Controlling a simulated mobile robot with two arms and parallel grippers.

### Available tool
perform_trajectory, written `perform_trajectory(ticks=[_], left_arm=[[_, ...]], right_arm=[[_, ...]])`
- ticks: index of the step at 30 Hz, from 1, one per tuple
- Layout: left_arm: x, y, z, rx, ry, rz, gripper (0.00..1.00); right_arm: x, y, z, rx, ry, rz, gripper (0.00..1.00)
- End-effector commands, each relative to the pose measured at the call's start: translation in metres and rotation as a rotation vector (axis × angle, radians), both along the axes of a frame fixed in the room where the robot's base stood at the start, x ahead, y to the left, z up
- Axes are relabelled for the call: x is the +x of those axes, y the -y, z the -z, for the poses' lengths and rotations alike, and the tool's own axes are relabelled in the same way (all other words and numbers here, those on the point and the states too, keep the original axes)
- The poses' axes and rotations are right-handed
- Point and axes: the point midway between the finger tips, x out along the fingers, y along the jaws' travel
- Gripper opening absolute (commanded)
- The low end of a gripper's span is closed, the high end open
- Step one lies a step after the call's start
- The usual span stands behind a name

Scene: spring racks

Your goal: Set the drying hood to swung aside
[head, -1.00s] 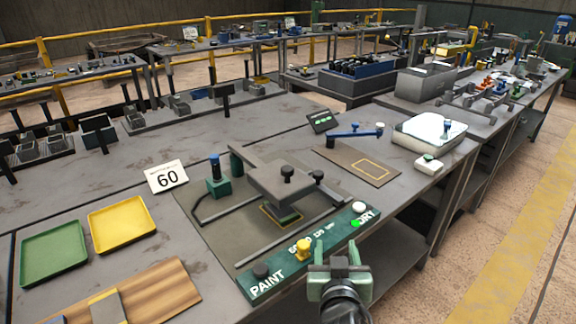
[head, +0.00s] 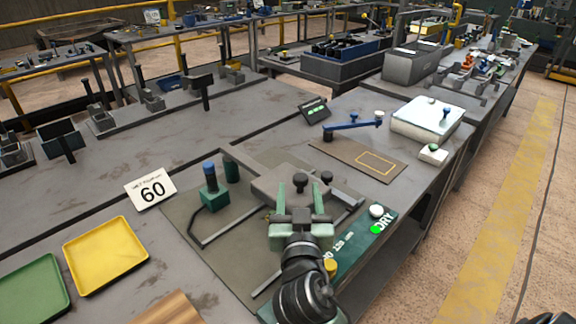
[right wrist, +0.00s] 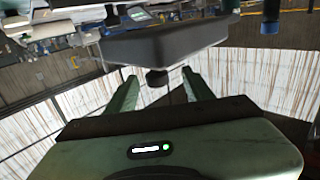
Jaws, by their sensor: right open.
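The drying hood (head: 262,187) is a grey flat block on a grey arm from a dark green post (head: 231,170). It is over the dark base plate of the paint/dry station, not over the brown mat. A black knob (head: 299,180) stands on it. My right gripper (head: 299,193) is open at the hood's near side, its fingers apart on either side of the knob in the picture. The right wrist view shows the knob (right wrist: 157,78) between the two open fingers, with the hood (right wrist: 165,45) beside it; contact cannot be told. My left gripper is not in view.
A green button panel (head: 350,243) has a lit green light. A blue-topped green post (head: 211,185) stands left of the hood. A brown mat (head: 342,155) with a yellow outline and a blue lever (head: 352,128) lie beyond. Yellow (head: 105,255) and green trays are left.

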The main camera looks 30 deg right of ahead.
Motion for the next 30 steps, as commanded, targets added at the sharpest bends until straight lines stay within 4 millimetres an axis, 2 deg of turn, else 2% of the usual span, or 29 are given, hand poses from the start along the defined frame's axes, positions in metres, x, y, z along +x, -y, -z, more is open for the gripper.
perform_trajectory(ticks=[9,13,18,25,26,30], left_arm=[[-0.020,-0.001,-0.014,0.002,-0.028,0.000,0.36],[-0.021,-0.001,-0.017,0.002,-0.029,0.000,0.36],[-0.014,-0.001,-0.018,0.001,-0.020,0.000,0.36],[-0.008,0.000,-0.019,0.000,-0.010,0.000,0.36],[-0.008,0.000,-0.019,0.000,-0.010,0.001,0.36],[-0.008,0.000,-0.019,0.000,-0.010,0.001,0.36]], right_arm=[[0.043,0.022,-0.003,-0.004,0.000,0.002,0.52],[0.058,0.028,-0.001,-0.004,-0.002,0.001,0.52],[0.066,0.033,0.000,-0.001,-0.002,0.001,0.52],[0.067,0.033,0.000,0.000,-0.001,0.001,0.52],[0.067,0.033,0.000,0.000,-0.001,0.001,0.46],[0.067,0.033,0.000,0.000,-0.001,0.001,0.07]])
